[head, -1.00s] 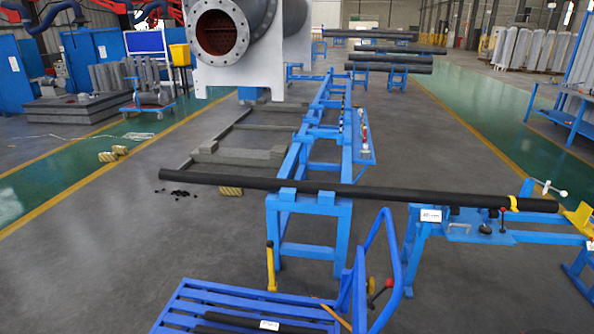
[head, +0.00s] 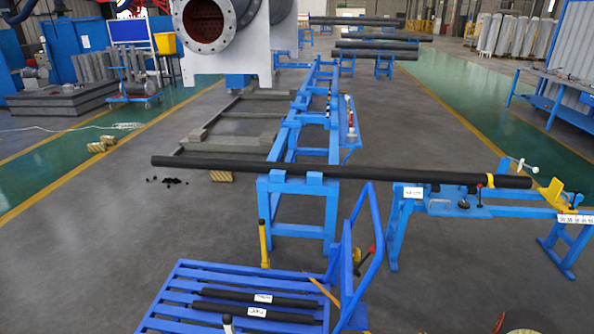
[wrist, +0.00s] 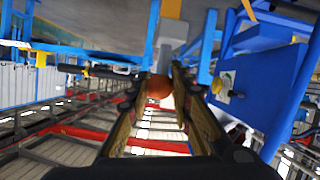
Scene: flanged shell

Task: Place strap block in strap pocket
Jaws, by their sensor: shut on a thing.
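In the wrist view, my gripper (wrist: 160,100) has its two long fingers around a small rounded orange-brown piece (wrist: 159,87), with its tips close against it. I cannot tell for certain that this piece is the strap block. My gripper cannot be made out in the head view. A long dark pipe (head: 330,173) lies across blue stands in the head view. A yellow band (head: 490,181) is around it near its right end, beside a yellow V-shaped support (head: 554,194). I cannot make out which part is the strap pocket.
A blue slatted cart (head: 185,297) with labelled dark bars (head: 258,299) stands in front. A large grey flanged shell (head: 235,35) is at the back left. Yellowish blocks (head: 102,146) lie on the floor at left.

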